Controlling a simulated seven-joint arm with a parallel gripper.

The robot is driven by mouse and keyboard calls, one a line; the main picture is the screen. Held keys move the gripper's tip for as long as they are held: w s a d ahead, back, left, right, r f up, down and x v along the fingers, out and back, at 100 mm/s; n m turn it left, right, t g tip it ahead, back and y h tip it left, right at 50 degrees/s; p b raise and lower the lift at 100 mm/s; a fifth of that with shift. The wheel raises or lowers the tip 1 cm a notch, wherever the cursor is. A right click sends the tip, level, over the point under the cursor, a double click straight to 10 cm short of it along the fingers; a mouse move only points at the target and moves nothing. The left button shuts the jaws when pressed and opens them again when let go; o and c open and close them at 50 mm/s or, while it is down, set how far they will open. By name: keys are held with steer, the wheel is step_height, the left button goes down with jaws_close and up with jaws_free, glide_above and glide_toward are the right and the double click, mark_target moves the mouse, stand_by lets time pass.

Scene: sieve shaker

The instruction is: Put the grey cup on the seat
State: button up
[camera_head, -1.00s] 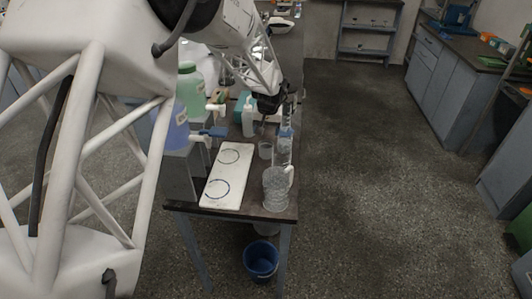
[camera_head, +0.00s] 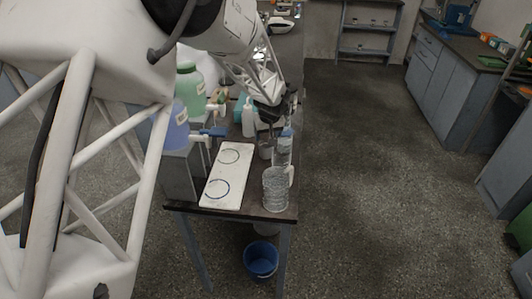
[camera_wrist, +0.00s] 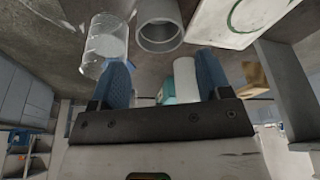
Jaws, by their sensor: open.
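The grey cup (camera_head: 265,152) stands on the bench right of the white board, partly hidden by my gripper. In the wrist view, the grey cup (camera_wrist: 160,28) shows its round open rim just beyond the fingertips, roughly between them in line. My gripper (camera_wrist: 162,65) is open with two blue fingers and nothing between them. In the head view, my gripper (camera_head: 273,122) is just above and behind the cup. The white board (camera_head: 239,160) lies flat with two drawn rings, both empty; I cannot tell which is the seat. Its corner (camera_wrist: 205,25) shows a green ring in the wrist view.
A clear graduated vessel (camera_head: 283,150) stands close right of the cup. A large glass jug (camera_head: 275,190) stands at the front right edge. A white bottle (camera_head: 248,120) is behind left. Green (camera_head: 190,90) and blue (camera_head: 175,130) carboys with taps stand left.

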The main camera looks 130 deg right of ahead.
mark_target(266, 144)
steer(key=shift+x, duration=1)
steer(key=shift+f, duration=0.15)
steer(key=shift+x, duration=2.45)
steer(key=c, duration=0.8)
steer(key=shift+r, duration=5)
